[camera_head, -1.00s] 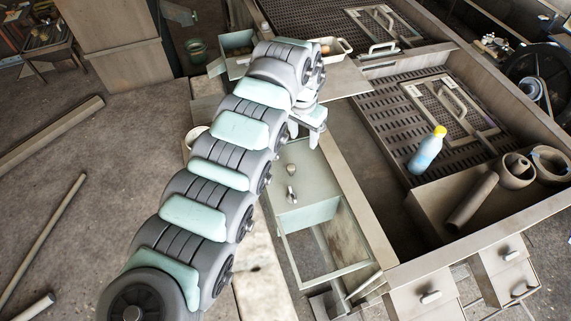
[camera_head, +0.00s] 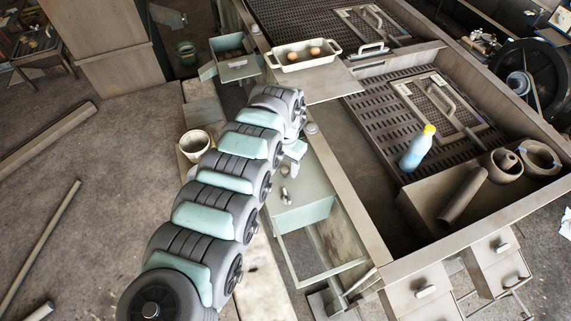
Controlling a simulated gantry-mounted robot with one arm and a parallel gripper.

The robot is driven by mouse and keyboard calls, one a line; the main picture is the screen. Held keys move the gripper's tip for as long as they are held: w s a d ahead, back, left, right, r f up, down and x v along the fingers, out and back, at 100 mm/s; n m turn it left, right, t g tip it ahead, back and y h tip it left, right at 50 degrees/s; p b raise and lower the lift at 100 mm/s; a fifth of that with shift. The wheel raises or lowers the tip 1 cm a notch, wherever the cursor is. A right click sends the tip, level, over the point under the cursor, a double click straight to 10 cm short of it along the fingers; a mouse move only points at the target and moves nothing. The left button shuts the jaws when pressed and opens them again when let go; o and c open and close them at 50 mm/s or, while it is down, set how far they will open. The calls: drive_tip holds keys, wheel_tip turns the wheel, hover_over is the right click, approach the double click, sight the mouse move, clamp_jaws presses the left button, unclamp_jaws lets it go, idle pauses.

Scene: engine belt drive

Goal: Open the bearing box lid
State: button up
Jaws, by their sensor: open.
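My gripper (camera_head: 296,150) is at the end of my segmented grey and pale green arm, mostly hidden behind the last link. It is open and looks empty. No thing is clearly marked as the bearing box. A smaller pale green box (camera_head: 236,68) stands open at the top, further back.
A pale tray (camera_head: 303,62) with two round brownish things stands on a ledge at the back. A white bucket (camera_head: 194,144) stands left of my arm. A blue bottle with a yellow cap (camera_head: 418,148) stands on the slotted bench at right. An open frame lies below the pale green box.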

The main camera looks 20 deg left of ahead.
drive_tip(key=shift+c, duration=0.3)
clamp_jaws()
idle(1.1)
